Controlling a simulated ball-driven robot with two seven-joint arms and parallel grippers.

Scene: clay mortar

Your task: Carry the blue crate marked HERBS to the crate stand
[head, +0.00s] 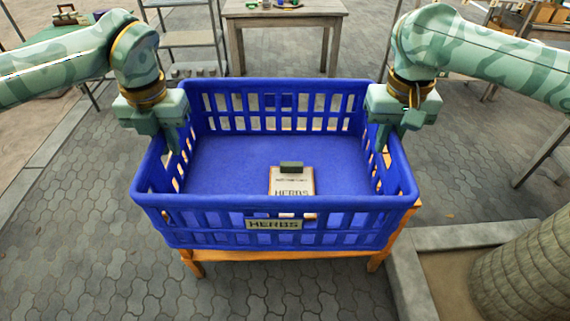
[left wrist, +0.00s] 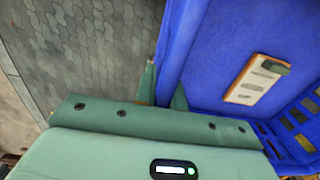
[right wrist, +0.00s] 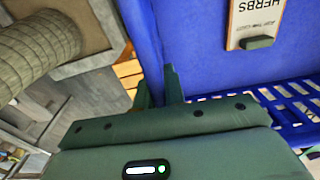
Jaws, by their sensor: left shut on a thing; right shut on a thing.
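The blue crate (head: 275,203) with a HERBS plate on its front wall is in the middle of the head view, about level. A clipboard (head: 291,181) marked HERBS with a dark clip lies inside. My left gripper (head: 175,140) is shut on the crate's left side wall; the left wrist view shows its fingers (left wrist: 163,90) on both sides of the rim. My right gripper (head: 382,140) is shut on the right side wall, also seen in the right wrist view (right wrist: 157,90). An orange wooden stand (head: 290,255) is under the crate; I cannot tell whether they touch.
A wooden table (head: 284,13) with small items stands behind the crate. A metal shelf rack (head: 188,38) is at the back left. A stone-edged bed (head: 440,240) with a thick trunk (head: 530,265) is at the front right. Paving to the left is clear.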

